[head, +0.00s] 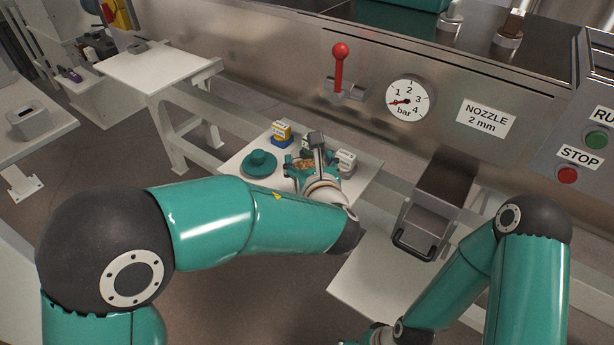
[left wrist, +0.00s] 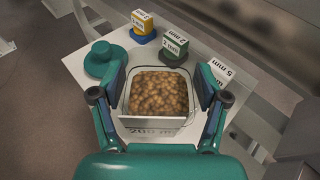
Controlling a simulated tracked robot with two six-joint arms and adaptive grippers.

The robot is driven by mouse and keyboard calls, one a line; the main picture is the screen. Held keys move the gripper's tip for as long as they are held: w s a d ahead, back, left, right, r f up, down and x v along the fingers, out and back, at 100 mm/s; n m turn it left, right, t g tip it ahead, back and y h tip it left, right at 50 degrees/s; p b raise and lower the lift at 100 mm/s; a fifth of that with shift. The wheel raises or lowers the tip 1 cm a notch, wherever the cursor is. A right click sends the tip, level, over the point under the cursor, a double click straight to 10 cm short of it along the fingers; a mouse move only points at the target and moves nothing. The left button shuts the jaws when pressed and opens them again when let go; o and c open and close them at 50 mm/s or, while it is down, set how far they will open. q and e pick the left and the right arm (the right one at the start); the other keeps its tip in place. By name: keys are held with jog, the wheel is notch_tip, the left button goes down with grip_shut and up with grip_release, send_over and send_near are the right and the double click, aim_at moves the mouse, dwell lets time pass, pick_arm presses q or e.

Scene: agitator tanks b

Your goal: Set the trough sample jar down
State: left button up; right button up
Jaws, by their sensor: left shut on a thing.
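The sample jar (left wrist: 158,95) is a clear, square-looking container filled with brown, lumpy grains. In the left wrist view it sits upright between the two fingers of my left gripper (left wrist: 160,84), which is shut on it. In the head view my left gripper (head: 303,170) is over the small white table (head: 235,165), and the grains just show between its fingers. I cannot tell whether the jar's base touches the tabletop.
A round teal lid-like piece (head: 259,163) lies left of the jar. Behind it stand a yellow-and-blue block (head: 281,133) and a green-and-white 2 mm block (left wrist: 175,45). A white 5 mm block (head: 346,161) is to the right. A metal trough (head: 435,205) hangs further right.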

pick_arm(q)
jog(key=shift+f+b, duration=0.3)
jog(key=shift+f, duration=1.8)
jog(key=shift+f, duration=0.1)
jog(key=o, duration=1.5)
jog(key=shift+c, duration=0.2)
